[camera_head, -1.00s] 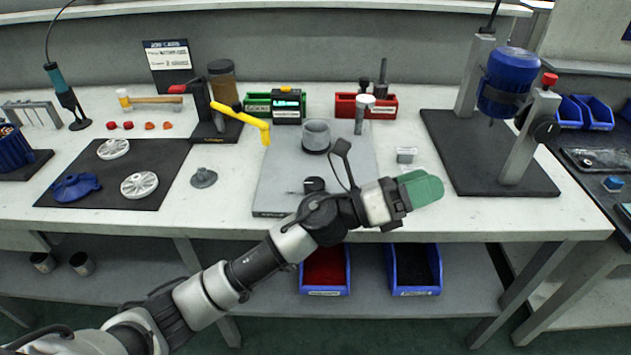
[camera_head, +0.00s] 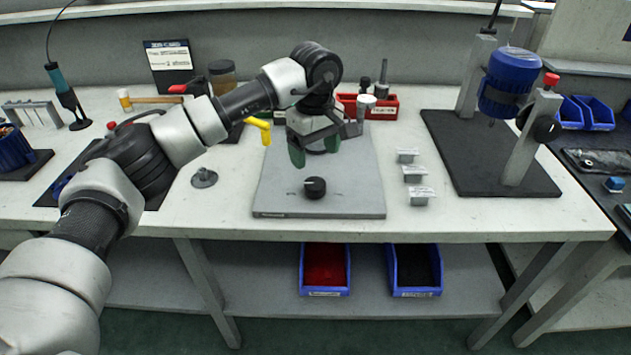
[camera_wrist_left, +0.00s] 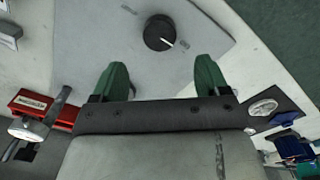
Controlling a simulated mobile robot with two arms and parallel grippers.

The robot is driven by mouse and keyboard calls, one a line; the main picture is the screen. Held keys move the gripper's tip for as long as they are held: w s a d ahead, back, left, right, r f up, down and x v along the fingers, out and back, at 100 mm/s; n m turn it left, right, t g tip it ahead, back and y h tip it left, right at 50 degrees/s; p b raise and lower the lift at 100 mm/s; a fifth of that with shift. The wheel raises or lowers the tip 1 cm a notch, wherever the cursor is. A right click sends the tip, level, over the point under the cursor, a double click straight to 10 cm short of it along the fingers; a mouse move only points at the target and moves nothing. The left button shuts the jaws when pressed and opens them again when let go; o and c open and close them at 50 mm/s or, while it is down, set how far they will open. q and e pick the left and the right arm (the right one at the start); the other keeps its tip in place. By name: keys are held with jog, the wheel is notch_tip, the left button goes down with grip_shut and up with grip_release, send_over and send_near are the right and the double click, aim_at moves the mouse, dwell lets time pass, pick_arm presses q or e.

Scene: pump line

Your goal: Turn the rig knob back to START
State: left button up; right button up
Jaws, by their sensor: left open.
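The rig knob (camera_head: 315,188) is a black round dial near the front of the grey rig plate (camera_head: 355,202). In the left wrist view the knob (camera_wrist_left: 159,32) shows a white pointer line, with small marks on the plate beside it that are too small to read. My left gripper (camera_head: 316,150) has green fingertips and is open above the plate, behind the knob. In the wrist view its two fingers (camera_wrist_left: 162,78) stand apart, and the knob is beyond the tips, roughly centred between them, not touched. My right gripper is not in view.
Small grey blocks (camera_head: 414,174) with labels stand right of the plate. A grey cone-shaped part (camera_head: 204,178) lies to its left. A red bin (camera_head: 381,108) is behind. A blue motor on a stand (camera_head: 509,83) is at right. The bench front is clear.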

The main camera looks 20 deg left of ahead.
aim_at(315, 183)
pick_arm(q)
notch_tip(315, 183, down, 8)
jog(key=shift+f, duration=0.2)
jog(key=c, duration=0.9)
